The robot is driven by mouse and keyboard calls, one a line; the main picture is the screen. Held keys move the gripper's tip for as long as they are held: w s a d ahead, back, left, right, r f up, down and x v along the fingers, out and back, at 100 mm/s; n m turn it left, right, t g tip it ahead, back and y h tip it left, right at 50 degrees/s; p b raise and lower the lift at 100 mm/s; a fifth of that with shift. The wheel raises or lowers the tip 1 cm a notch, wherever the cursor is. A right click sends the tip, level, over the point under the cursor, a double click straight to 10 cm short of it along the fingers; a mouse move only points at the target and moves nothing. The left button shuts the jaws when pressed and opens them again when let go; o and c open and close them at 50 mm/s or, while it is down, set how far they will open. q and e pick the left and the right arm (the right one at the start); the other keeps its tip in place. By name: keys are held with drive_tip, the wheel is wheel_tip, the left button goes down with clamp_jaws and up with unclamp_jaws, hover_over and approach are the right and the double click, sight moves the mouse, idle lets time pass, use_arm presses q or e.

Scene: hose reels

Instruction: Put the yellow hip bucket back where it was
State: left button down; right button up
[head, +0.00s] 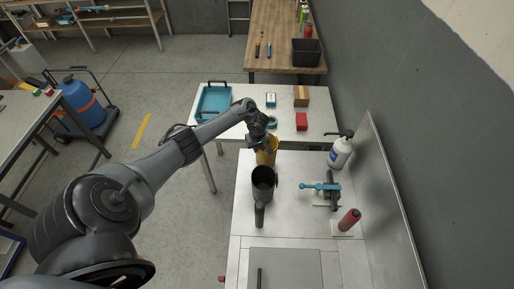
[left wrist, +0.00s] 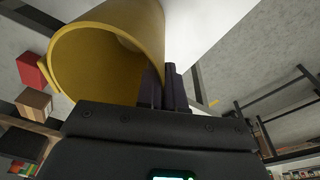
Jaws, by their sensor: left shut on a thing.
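The yellow hip bucket (head: 268,156) is at the back edge of the metal bench, partly hidden by my left gripper and a dark container. My left gripper (head: 263,141) reaches it from the back left. In the left wrist view the yellow bucket (left wrist: 150,32) fills the upper left, its open mouth and inside showing. The dark fingers of my left gripper (left wrist: 164,88) are shut on its wall near the rim. I cannot tell whether the bucket's base touches the bench. My right gripper is not in view.
A dark open container (head: 263,178) stands just in front of the bucket. A teal-handled device (head: 322,187), a white pump bottle (head: 340,152) and a red bottle (head: 349,219) stand to the right. The white table (head: 235,129) behind carries a teal tray (head: 214,99) and small boxes.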

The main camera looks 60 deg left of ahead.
use_arm(q)
drive_tip(key=c, duration=1.3)
unclamp_jaws()
drive_tip(key=shift+f, duration=0.1)
drive_tip(key=shift+o, duration=0.2)
wheel_tip(320, 180, up, 12)
drive_tip(key=d+f+p, duration=0.1)
drive_tip(key=d+p, duration=0.1)
drive_tip(key=p, duration=0.2)
drive_tip(key=s+d+f+m+t, duration=0.1)
drive_tip(key=d+f+m, duration=0.1)
drive_tip(key=d+m, duration=0.35)
drive_tip(key=d+f+m+t, duration=0.1)
drive_tip(key=d+f+m, duration=0.1)
drive_tip(key=d, duration=0.7)
drive_tip(key=s+d+f+m+t, duration=0.15)
drive_tip(key=d+m, duration=0.25)
drive_tip(key=d, duration=0.4)
drive_tip(key=s+d+r+m+h, duration=0.1)
drive_tip(key=s+d+r+m, duration=0.2)
drive_tip(key=s+d+r, duration=0.3)
drive_tip(key=s+d+r+m, duration=0.4)
drive_tip(key=s+d+r, duration=0.2)
drive_tip(key=s, duration=0.4)
drive_tip(key=shift+s+d+h, duration=0.3)
drive_tip(key=shift+d+h, duration=0.1)
drive_tip(key=shift+d, duration=0.4)
